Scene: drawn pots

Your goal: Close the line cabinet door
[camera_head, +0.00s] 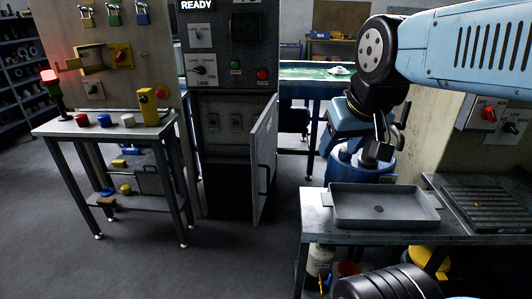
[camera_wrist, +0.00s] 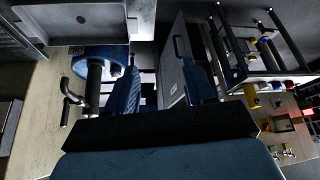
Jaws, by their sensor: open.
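The grey line cabinet (camera_head: 224,125) stands at the middle of the head view, with a READY display and a LINE switch above its open lower compartment. Its door (camera_head: 264,150) stands open, swung outward from the right side, and has a bar handle. In the wrist view the door (camera_wrist: 171,72) appears beyond and between my fingers, with its dark handle (camera_wrist: 179,46) near the right finger. My gripper (camera_wrist: 160,66) is open, its two blue fingers apart with nothing held. I cannot tell any contact with the door. The arm hides part of the area right of the door.
A small table (camera_head: 85,132) with coloured buttons and a red lamp stands left of the cabinet. A grey bench (camera_head: 312,205) with a tray (camera_head: 380,208) stands at the front right, near a blue drum (camera_head: 365,174). Floor before the door is clear.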

